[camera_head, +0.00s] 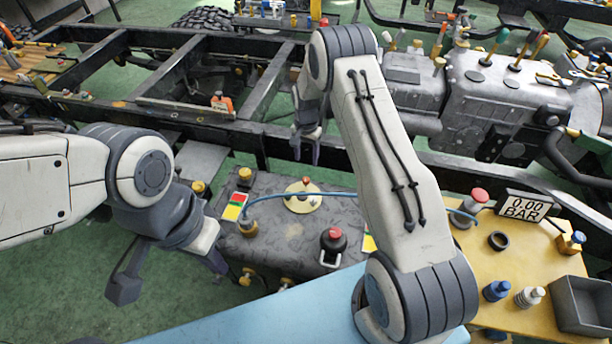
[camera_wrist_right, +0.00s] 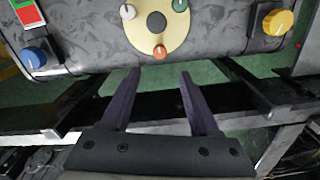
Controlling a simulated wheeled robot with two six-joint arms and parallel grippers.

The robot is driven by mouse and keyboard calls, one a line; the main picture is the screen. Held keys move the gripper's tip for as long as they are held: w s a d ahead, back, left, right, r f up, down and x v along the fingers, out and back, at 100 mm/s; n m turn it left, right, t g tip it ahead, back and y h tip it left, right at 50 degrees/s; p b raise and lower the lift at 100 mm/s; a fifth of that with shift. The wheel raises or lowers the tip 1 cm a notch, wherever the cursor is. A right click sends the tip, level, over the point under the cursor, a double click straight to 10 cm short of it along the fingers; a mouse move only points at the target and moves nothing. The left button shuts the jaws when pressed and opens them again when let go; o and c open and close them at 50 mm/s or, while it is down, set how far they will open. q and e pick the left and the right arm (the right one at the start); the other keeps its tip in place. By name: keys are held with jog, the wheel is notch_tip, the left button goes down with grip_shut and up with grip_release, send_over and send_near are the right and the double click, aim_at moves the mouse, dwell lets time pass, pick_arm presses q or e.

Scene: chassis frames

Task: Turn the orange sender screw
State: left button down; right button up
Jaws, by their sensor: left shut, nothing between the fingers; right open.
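The orange sender screw (camera_wrist_right: 160,52) sits at the near edge of a round cream plate (camera_wrist_right: 178,42) in the right wrist view. It has a white slot mark on its top. White and green screws and a dark centre share the plate. In the head view the plate (camera_head: 298,206) lies on the grey tank, with the orange screw (camera_head: 306,181) at its far edge. My right gripper (camera_wrist_right: 160,74) is open and empty, its fingertips just short of the screw in the picture. In the head view my right gripper (camera_head: 306,150) is beyond the plate. My left gripper (camera_head: 217,262) is shut and empty, left of the tank.
The grey tank (camera_head: 275,250) also carries a red-black cap (camera_head: 333,239) and a blue hose. Black chassis rails (camera_head: 190,108) run behind the tank.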

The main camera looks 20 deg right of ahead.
aim_at(306, 179)
notch_tip(306, 179, down, 10)
jog(key=shift+f+p, duration=0.1)
jog(key=shift+p, duration=0.55)
grip_shut()
